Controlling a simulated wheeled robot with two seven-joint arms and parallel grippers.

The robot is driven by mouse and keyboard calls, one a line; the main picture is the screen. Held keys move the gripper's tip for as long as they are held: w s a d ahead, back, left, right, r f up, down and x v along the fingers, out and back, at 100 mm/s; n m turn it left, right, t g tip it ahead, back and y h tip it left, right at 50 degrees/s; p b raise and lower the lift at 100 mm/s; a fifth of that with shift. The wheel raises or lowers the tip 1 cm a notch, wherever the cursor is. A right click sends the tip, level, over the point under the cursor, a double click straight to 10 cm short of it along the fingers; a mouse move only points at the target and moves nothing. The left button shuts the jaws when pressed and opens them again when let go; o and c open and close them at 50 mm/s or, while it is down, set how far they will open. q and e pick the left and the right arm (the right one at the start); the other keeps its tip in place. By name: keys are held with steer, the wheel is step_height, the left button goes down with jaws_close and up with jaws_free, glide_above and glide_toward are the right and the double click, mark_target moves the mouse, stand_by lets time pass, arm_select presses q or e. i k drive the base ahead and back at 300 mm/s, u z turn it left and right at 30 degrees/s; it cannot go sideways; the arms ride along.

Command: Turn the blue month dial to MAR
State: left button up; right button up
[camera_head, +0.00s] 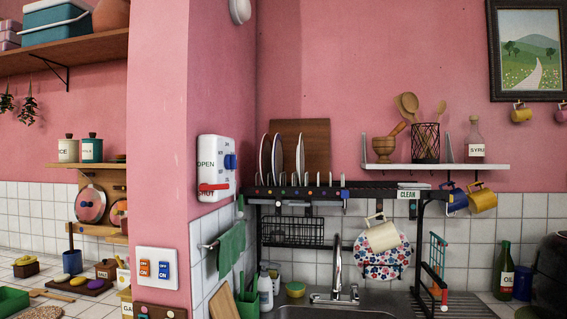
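No dial with readable month names shows in the head view, and I cannot make out the letters MAR anywhere. A blue knob (230,161) sits on the side of a white wall box (217,150) on the pink pillar. I cannot tell whether this knob is the month dial. The box carries the words OPEN and SHUT and has a red lever (213,187) low on its front, by the word SHUT. Neither of my grippers is in view.
A switch plate (157,268) with an orange and a blue switch is lower on the pillar (160,120). A dish rack (345,190) with plates stands over the sink (330,312) and tap (338,270). Shelves (65,50) and a crowded counter lie left.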

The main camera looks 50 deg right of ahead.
mark_target(232, 162)
steer(key=k, duration=0.4)
steer(key=z, duration=1.95)
steer(key=i, duration=0.3)
steer(key=z, duration=0.05)
